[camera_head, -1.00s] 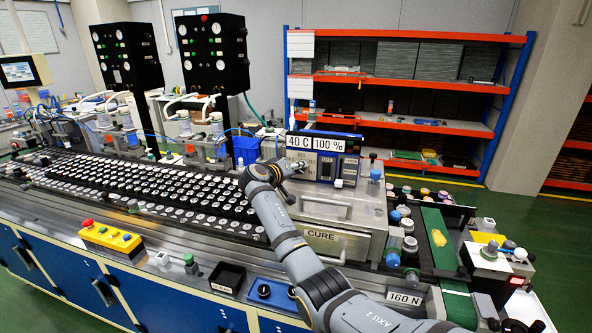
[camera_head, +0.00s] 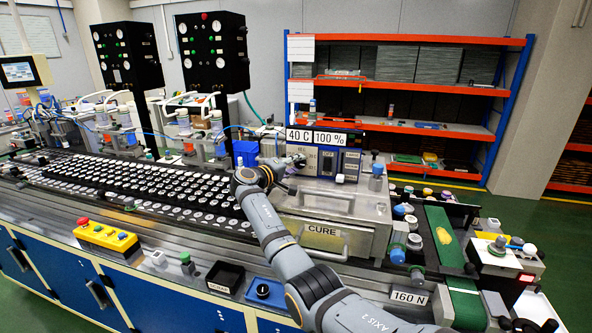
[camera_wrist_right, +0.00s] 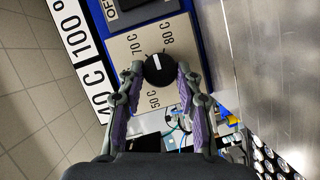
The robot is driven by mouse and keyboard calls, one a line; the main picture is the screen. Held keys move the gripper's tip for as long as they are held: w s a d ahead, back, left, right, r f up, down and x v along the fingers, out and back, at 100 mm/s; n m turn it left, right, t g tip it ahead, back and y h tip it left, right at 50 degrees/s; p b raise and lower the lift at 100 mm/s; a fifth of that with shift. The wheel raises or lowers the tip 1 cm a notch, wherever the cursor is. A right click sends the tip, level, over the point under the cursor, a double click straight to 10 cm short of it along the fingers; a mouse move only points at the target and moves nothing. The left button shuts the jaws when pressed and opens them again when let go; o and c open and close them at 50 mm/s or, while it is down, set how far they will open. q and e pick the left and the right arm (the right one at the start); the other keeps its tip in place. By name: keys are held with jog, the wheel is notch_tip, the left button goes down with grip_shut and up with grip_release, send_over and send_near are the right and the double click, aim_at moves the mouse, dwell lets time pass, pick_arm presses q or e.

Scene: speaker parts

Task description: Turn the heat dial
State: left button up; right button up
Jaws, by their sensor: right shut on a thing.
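The heat dial (camera_wrist_right: 158,68) is a round black knob with a white pointer line on a beige panel (camera_wrist_right: 119,48) marked 50 C, 70 C and 80 C. Its line points up the picture, between the 70 C and 80 C marks. My right gripper (camera_wrist_right: 160,72) is shut on the dial, one finger on each side, in the right wrist view. In the head view my right gripper (camera_head: 297,162) is at the front of the blue control box, hiding the dial. The display (camera_head: 316,137) above reads 40 C and 100 %. My left gripper is not in view.
Below the control box is a metal unit labelled CURE (camera_head: 322,231) with a bar handle. A conveyor with a yellow item (camera_head: 444,236) runs at the right. Trays of round parts (camera_head: 140,187) fill the left. A yellow button box (camera_head: 108,236) stands at the front edge.

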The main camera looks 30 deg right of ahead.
jog(key=shift+a+f+n+b, duration=0.15)
jog(key=shift+n+b, duration=0.15)
jog(key=shift+n, duration=0.2)
jog(key=o, duration=1.2)
jog(key=shift+c, duration=0.2)
jog(key=v, duration=1.2)
jog(key=shift+w+a+f, duration=0.1)
jog(key=shift+f, duration=0.1)
jog(key=shift+f, duration=0.1)
